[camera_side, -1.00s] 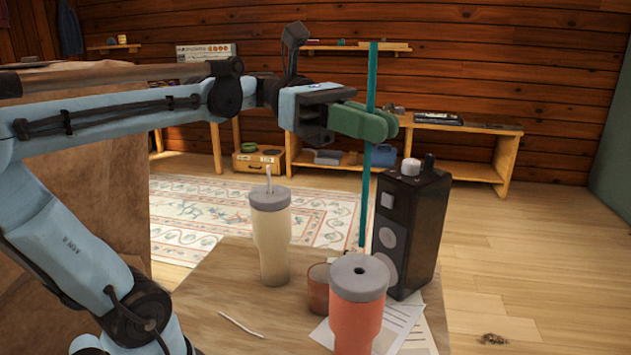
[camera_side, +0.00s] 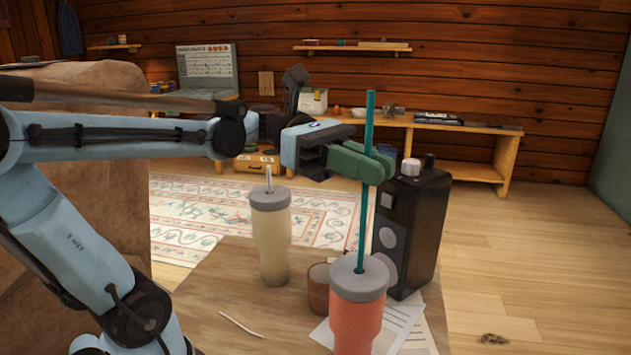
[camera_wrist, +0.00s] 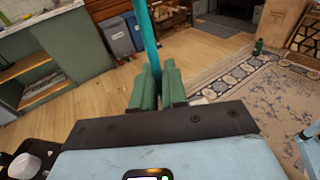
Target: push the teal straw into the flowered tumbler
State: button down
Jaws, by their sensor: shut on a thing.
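The teal straw (camera_side: 365,225) stands nearly upright, and my gripper (camera_side: 374,165) is shut on it well above the lid. The straw also shows between the green fingers (camera_wrist: 158,88) in the wrist view, where its lower end is out of sight. A coral tumbler (camera_side: 356,322) with a grey lid stands below. The straw's lower end meets the lid at its hole; how deep it goes cannot be told. A cream tumbler (camera_side: 272,245) with a grey lid and a pale straw stands to the left. No flowers can be made out on either tumbler.
A black speaker-like box (camera_side: 415,232) stands close behind and right of the coral tumbler. A brown cup (camera_side: 318,292) stands just left of it. Papers (camera_side: 408,330) lie under and beside it. A thin white strip (camera_side: 241,325) lies on the table (camera_side: 215,300), whose front left is mostly clear.

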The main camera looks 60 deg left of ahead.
jog(key=shift+f, duration=2.05)
jog(key=c, duration=1.1)
grip_release()
jog(key=shift+a, duration=0.1)
jog(key=v, duration=0.7)
jog(key=shift+a, duration=0.2)
jog(key=shift+d, duration=0.1)
